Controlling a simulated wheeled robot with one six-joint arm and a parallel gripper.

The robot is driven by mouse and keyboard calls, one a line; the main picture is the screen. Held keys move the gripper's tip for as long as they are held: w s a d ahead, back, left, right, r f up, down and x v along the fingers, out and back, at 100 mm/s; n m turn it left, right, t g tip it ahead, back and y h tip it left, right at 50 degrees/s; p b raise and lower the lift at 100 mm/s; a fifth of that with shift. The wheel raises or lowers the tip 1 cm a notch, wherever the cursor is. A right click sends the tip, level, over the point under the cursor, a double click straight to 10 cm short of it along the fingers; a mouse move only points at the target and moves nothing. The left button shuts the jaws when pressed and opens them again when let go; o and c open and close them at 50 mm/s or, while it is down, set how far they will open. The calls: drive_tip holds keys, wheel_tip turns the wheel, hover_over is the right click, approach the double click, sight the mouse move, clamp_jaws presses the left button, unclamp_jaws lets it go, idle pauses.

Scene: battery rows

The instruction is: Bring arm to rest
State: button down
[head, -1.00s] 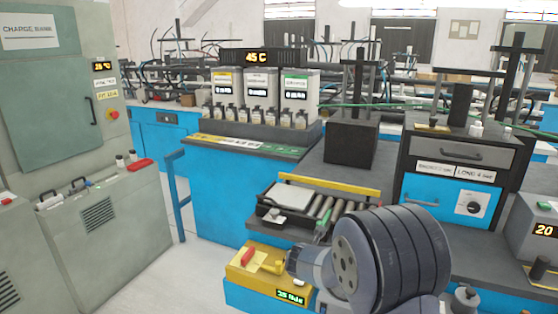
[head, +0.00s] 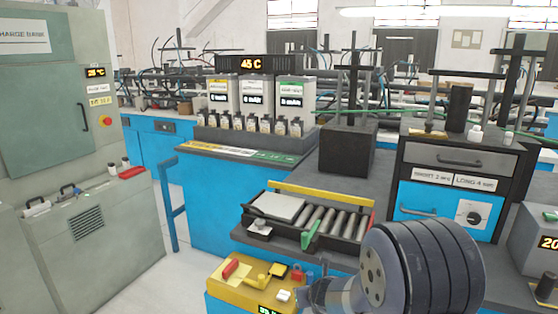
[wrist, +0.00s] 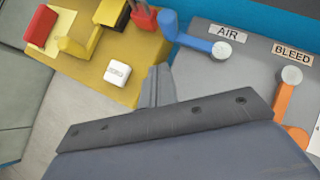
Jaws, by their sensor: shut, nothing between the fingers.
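My gripper (wrist: 158,84) shows in the wrist view with its fingers together and nothing between them. It points over the gap between a yellow box and a grey panel. In the head view my arm's dark ribbed joint fills the lower right, and the fingers cannot be made out there. The yellow box (head: 228,291) carries a red block (head: 230,268), a yellow lever (head: 255,281) and a small white cube (head: 284,295). The cube also shows in the wrist view (wrist: 117,73), left of my fingers and apart from them.
The grey panel (wrist: 205,80) has a blue AIR handle (wrist: 198,41) and an orange BLEED handle (wrist: 284,103). A roller tray (head: 337,223) lies behind my arm. A drawer unit (head: 459,190) stands right of it. Grey cabinets (head: 70,200) stand left, with floor between.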

drive_tip(key=shift+s+d+r+n+y+p, duration=0.2)
drive_tip(key=shift+s+d+n+y+p, duration=0.2)
drive_tip(key=shift+s+n+p, duration=0.25)
drive_tip(key=shift+s+d+f, duration=0.1)
drive_tip(key=shift+s+d, duration=0.05)
